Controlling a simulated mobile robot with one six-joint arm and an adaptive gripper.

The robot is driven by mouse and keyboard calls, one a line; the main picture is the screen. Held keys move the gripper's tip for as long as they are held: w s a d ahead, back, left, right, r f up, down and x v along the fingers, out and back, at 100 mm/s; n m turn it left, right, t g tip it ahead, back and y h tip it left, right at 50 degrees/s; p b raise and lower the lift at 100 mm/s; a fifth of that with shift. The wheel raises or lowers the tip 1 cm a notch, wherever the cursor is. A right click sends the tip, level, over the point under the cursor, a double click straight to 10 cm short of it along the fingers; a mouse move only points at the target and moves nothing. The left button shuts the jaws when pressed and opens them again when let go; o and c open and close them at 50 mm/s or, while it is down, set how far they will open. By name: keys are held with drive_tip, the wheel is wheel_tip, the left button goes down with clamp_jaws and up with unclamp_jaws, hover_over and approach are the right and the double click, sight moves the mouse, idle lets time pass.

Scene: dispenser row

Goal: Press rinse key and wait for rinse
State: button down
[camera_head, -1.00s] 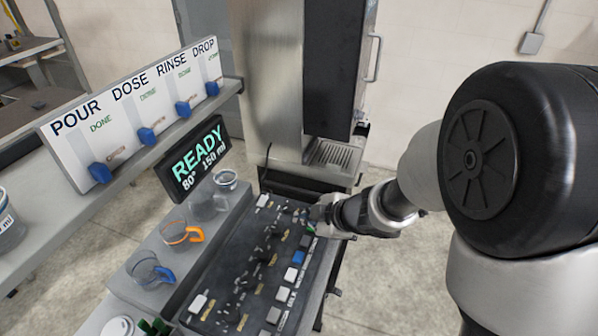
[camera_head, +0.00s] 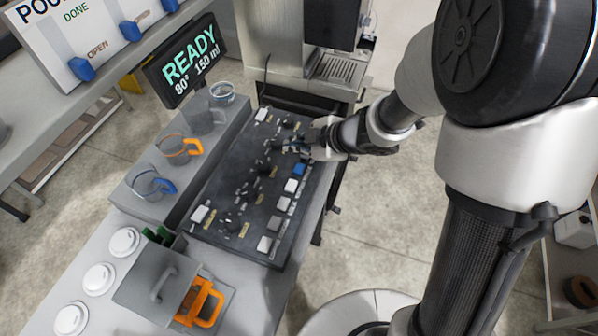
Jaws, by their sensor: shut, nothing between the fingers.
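The dark key panel (camera_head: 215,215) lies on the counter with a column of keys along its right side, among them a blue key (camera_head: 299,169), a white key (camera_head: 291,186) and a grey key (camera_head: 274,223). The labels are too small to read, so I cannot tell which is the rinse key. My gripper (camera_head: 296,145) is shut and empty over the panel's upper right part, just beyond the blue key. I cannot tell whether it touches a key. The display (camera_head: 188,62) reads READY, 80°, 150 ml.
Clear cups, one with an orange handle (camera_head: 193,147) and one with a blue handle (camera_head: 166,187), stand on a grey ledge left of the panel. White round lids (camera_head: 99,276) and a grey box (camera_head: 155,285) are in front. A steel machine (camera_head: 335,72) stands behind.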

sight(297, 171)
drive_tip(key=shift+f+b, duration=2.3)
drive_tip(key=shift+f, duration=0.55)
drive_tip(key=shift+f, duration=0.1)
drive_tip(key=shift+f, duration=0.35)
drive_tip(key=shift+f+b, duration=0.5)
drive_tip(key=shift+b, duration=0.05)
drive_tip(key=shift+r, duration=0.1)
drive_tip(key=shift+r+p, duration=0.85)
drive_tip(key=shift+p, duration=0.2)
wheel_tip(297, 171, up, 5)
drive_tip(key=p, duration=0.5)
